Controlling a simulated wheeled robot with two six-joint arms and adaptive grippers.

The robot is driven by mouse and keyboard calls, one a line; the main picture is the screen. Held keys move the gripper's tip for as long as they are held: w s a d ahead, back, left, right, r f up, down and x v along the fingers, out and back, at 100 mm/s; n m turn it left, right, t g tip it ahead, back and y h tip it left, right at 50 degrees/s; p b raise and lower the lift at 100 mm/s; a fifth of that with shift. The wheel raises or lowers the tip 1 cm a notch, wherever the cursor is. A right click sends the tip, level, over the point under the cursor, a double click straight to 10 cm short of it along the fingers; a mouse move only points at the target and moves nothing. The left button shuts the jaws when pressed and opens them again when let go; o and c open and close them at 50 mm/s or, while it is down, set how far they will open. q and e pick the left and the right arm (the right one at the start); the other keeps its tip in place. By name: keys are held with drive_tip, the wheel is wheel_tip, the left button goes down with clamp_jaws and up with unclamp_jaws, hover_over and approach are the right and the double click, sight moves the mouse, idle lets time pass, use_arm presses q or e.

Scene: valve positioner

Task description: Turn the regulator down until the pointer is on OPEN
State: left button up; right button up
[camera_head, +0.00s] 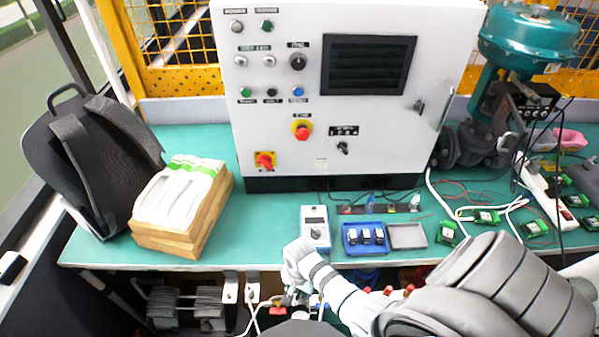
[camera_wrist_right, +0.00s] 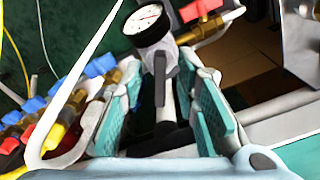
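A round white-faced gauge (camera_wrist_right: 148,20) with a black rim shows at the top of the right wrist view. Just below it a grey and black upright part (camera_wrist_right: 162,85), which looks like the regulator, stands between the fingers of my right gripper (camera_wrist_right: 165,105). The teal finger pads are spread, with visible gaps to that part. In the head view my right gripper (camera_head: 292,303) is low, at the table's front edge. The valve with a teal actuator (camera_head: 528,38) stands at the back right; its pointer and OPEN mark are too small to read. My left gripper is not in view.
Red handles (camera_wrist_right: 200,10) and blue-capped brass fittings (camera_wrist_right: 100,68) crowd around the gripper. A pale hose (camera_wrist_right: 78,85) runs close on its left. Above, the teal table (camera_head: 220,245) holds a grey cabinet (camera_head: 290,150), a handheld device (camera_head: 315,228) and a blue tray (camera_head: 365,252).

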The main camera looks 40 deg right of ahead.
drive_tip(key=shift+r, duration=0.1)
drive_tip(key=shift+c, duration=0.5)
clamp_jaws()
